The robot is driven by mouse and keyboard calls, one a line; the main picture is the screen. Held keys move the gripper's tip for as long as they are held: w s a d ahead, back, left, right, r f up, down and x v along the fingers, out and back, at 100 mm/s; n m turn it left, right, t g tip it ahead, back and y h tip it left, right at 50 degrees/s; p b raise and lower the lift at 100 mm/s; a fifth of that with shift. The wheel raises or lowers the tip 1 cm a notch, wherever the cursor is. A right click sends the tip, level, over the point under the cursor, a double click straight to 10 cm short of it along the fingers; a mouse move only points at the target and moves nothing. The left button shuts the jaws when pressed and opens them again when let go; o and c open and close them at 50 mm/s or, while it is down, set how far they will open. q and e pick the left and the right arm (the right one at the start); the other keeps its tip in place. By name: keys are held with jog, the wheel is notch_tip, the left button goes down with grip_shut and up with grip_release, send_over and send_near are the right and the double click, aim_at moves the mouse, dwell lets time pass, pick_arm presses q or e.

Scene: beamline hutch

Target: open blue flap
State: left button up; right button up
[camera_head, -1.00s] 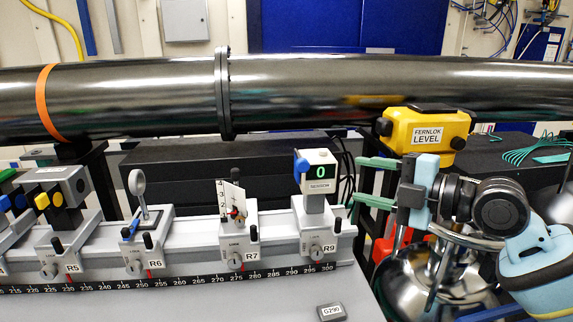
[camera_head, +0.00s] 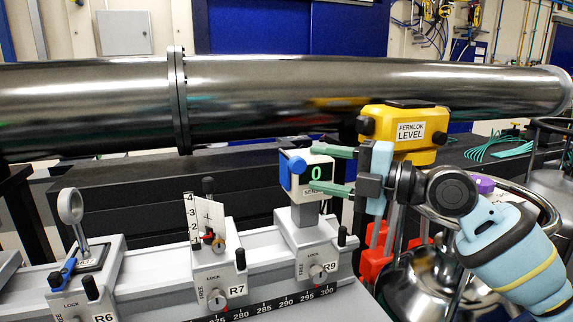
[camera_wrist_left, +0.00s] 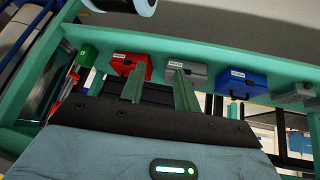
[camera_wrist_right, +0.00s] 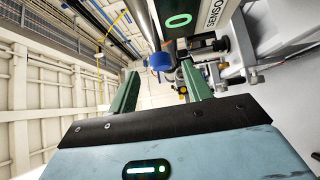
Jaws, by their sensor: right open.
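The blue flap (camera_head: 288,173) is on the left side of the small white sensor box (camera_head: 321,168), which shows a green 0 and stands on the R9 carrier. In the right wrist view the blue flap (camera_wrist_right: 160,61) shows between and beyond my fingertips. My right gripper (camera_head: 309,169) is open and empty, its two green fingers reaching in from the right across the box's front. I cannot tell whether they touch it. My left gripper (camera_wrist_left: 159,70) shows only in its wrist view, open and empty, below a green shelf.
The R7 carrier (camera_head: 222,262) with a small marked card and the R6 carrier (camera_head: 92,285) stand left on the rail. A yellow level (camera_head: 400,130) sits behind my right gripper. A long dark pipe (camera_head: 300,95) crosses the back. Coloured cases, including a red one (camera_wrist_left: 130,66), line the shelf.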

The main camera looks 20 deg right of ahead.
aim_at(290, 164)
jog(key=p+x, duration=0.1)
jog(key=x, duration=0.5)
jog(key=shift+r, duration=0.15)
jog(key=shift+w+a, duration=0.4)
jog(key=shift+a, duration=0.05)
grip_shut()
